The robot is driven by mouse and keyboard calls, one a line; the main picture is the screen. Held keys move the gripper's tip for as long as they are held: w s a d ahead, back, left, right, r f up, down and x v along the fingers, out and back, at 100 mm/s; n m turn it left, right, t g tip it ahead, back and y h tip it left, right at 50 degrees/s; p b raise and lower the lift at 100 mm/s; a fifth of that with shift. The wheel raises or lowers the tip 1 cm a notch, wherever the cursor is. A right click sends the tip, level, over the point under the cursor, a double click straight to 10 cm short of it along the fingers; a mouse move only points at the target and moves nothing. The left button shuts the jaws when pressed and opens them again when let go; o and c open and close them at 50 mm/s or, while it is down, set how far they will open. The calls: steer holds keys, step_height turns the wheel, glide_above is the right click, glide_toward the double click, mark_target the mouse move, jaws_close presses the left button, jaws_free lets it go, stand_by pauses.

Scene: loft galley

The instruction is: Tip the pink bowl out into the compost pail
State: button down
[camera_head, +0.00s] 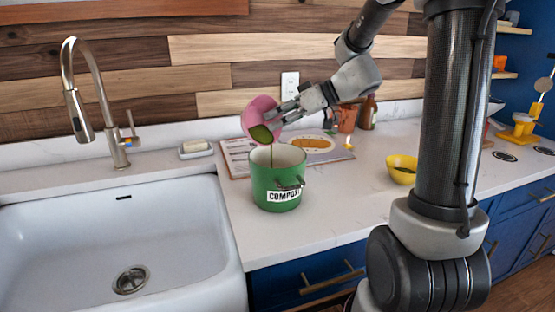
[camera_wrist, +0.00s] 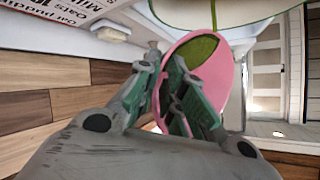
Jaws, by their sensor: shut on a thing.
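My gripper (camera_head: 290,107) is shut on the pink bowl (camera_head: 258,106), holding it in the air above the green compost pail (camera_head: 272,192). The bowl is tilted steeply, with its opening towards the pail. Dark green stuff (camera_head: 262,134) shows at its lower lip, and a thin dark stream hangs from there towards the pail's mouth. In the wrist view the pink bowl (camera_wrist: 219,82) sits between the fingers (camera_wrist: 180,88), with green (camera_wrist: 196,50) inside it. The pail stands upright on the counter, labelled COMPOST; its bottom is hidden.
The white sink (camera_head: 60,230) with its faucet (camera_head: 88,95) is at left. An open book (camera_head: 236,160) lies behind the pail. A yellow bowl (camera_head: 402,164) and bottles (camera_head: 368,112) stand to the right. The front counter right of the pail is clear.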

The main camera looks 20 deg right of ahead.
steer(key=shift+s+d+r+t+y, duration=0.1)
steer(key=shift+s+d+t+y, duration=0.25)
steer(key=shift+s, duration=0.2)
steer(key=shift+s+d+r+n+t+y+p, duration=0.1)
steer(key=shift+s+d+n+t+y+p, duration=0.1)
steer(key=shift+s+n+t+y, duration=0.25)
steer(key=shift+s+d+r+n+t+y+p, duration=0.15)
steer(key=shift+n+t+y, duration=0.1)
steer(key=shift+t+y, duration=0.2)
stand_by(1.6)
steer(key=shift+g, duration=0.25)
